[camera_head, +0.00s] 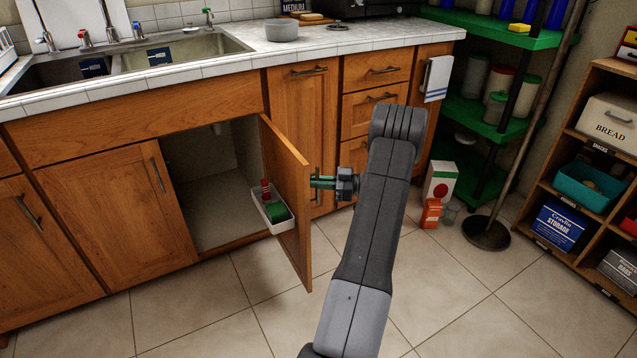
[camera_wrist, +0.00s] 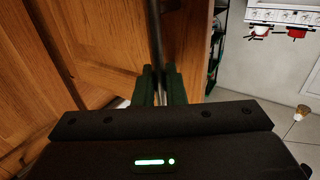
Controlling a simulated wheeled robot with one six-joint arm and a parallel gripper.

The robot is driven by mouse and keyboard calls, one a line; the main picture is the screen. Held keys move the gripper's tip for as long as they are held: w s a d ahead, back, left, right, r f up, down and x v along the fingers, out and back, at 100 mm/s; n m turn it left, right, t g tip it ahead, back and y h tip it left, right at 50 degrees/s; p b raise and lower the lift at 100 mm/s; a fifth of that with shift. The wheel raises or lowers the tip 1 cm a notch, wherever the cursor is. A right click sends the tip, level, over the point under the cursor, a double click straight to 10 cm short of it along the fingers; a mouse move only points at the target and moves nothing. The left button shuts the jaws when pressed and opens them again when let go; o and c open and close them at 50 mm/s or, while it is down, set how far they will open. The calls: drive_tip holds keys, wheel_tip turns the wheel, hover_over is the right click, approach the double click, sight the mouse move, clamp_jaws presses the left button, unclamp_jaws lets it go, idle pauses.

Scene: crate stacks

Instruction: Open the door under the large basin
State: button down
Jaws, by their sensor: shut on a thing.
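The cabinet door (camera_head: 288,160) under the sink's right basin (camera_head: 175,52) stands swung well out from the cabinet front. Its inner face shows, with a small white bin (camera_head: 268,212) holding a red and green bottle. My gripper (camera_head: 318,182) is at the door's outer side, its green fingers shut on the door handle. In the wrist view the fingers (camera_wrist: 160,88) close around the upright metal handle bar (camera_wrist: 154,45), against the wooden door. The open compartment (camera_head: 215,190) looks mostly empty, with a pipe at the top.
A closed cabinet door (camera_head: 120,210) is left of the opening. Drawers (camera_head: 375,105) and a hanging towel (camera_head: 438,78) are to the right. A green shelf (camera_head: 485,120), a stand base (camera_head: 487,232) and boxes (camera_head: 438,182) stand farther right. The tiled floor (camera_head: 200,315) in front is clear.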

drive_tip(key=shift+w+r, duration=0.1)
drive_tip(key=shift+r, duration=0.05)
drive_tip(key=c, duration=1.6)
unclamp_jaws()
drive_tip(key=shift+a, duration=0.15)
drive_tip(key=shift+c, duration=0.2)
drive_tip(key=d+p, duration=0.2)
drive_tip(key=d, duration=1.2)
drive_tip(key=shift+a, duration=0.15)
drive_tip(key=a+b, duration=0.2)
drive_tip(key=a, duration=1.1)
drive_tip(key=shift+a, duration=0.3)
